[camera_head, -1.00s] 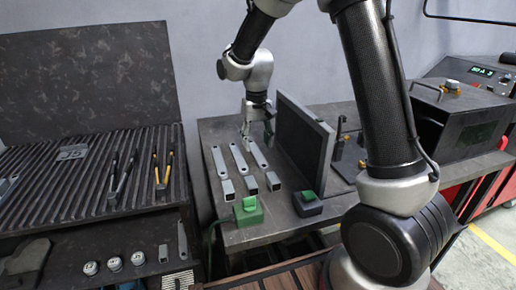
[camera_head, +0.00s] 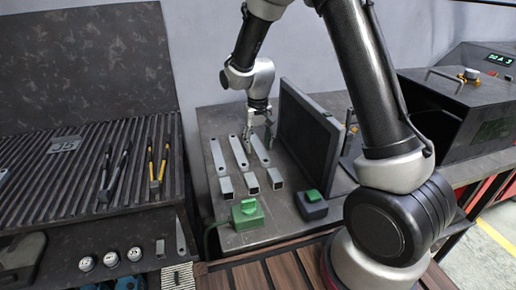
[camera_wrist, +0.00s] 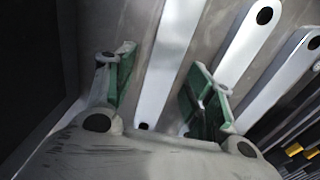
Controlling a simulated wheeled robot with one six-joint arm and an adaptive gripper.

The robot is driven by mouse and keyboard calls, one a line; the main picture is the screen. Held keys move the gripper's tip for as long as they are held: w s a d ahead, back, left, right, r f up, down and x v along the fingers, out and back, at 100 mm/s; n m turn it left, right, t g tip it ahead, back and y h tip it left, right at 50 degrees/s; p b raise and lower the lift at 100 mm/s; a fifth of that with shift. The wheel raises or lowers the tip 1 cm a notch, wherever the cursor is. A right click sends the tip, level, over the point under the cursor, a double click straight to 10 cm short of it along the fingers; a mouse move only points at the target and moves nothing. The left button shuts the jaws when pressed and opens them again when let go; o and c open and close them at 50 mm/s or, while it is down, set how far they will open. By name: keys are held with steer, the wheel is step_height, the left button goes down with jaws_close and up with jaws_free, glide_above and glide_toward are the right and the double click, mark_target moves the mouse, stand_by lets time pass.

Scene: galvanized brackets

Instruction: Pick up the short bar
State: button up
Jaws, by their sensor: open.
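Three flat grey bars with holes at their ends lie side by side on the dark bench: a left one (camera_head: 218,158), a middle one (camera_head: 239,154) and a right one (camera_head: 262,156). I cannot tell for sure which is the short bar. My gripper (camera_head: 258,143) is open over the far part of the right bar and hides some of it. In the wrist view, my gripper's green-padded fingers (camera_wrist: 158,85) stand on either side of this bar (camera_wrist: 168,60), apart from it. The other two bars (camera_wrist: 249,38) (camera_wrist: 285,72) lie to the right there.
Several short square tubes (camera_head: 252,184) sit in front of the bars. A dark upright panel (camera_head: 308,135) stands close to the right of my gripper. A green block (camera_head: 247,213) and a dark block with a green top (camera_head: 311,206) are at the bench's front.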

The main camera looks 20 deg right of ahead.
steer(key=shift+f, duration=0.1)
jaws_close()
